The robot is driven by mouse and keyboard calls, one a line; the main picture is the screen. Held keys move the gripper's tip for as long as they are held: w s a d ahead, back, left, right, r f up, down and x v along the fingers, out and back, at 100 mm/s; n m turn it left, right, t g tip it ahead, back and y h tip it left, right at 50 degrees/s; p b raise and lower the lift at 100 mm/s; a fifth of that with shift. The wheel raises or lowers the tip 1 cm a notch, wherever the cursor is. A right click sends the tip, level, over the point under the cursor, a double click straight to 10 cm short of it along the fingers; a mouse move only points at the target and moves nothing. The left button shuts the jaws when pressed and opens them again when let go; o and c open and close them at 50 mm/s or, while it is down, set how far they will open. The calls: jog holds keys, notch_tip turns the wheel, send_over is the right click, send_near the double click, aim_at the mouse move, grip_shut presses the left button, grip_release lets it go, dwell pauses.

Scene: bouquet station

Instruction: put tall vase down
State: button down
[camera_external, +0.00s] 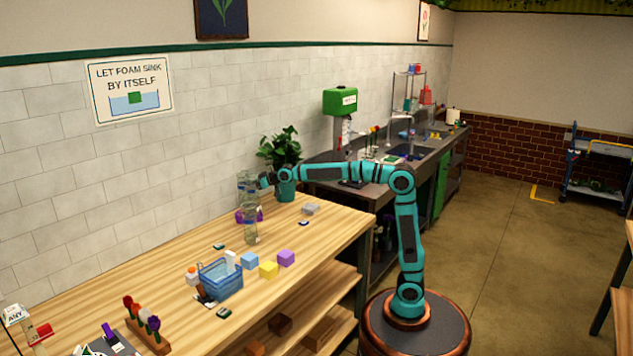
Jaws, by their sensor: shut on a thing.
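The tall vase (246,188) is clear glass and stands upright at the far end of the wooden bench, close to the tiled wall. My gripper (262,181) is at its right side, near its upper part, and is shut on it. The fingertips are small and partly hidden against the glass. I cannot tell whether the vase's base touches the bench, as another clear glass vessel (250,228) and purple items (240,215) overlap that area.
A potted plant in a teal pot (287,190) stands just right of my gripper.

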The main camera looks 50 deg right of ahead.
jog(key=shift+f, duration=0.25)
jog(key=shift+c, duration=2.3)
grip_release()
jog(key=v, duration=1.2)
jog(key=shift+r, duration=0.1)
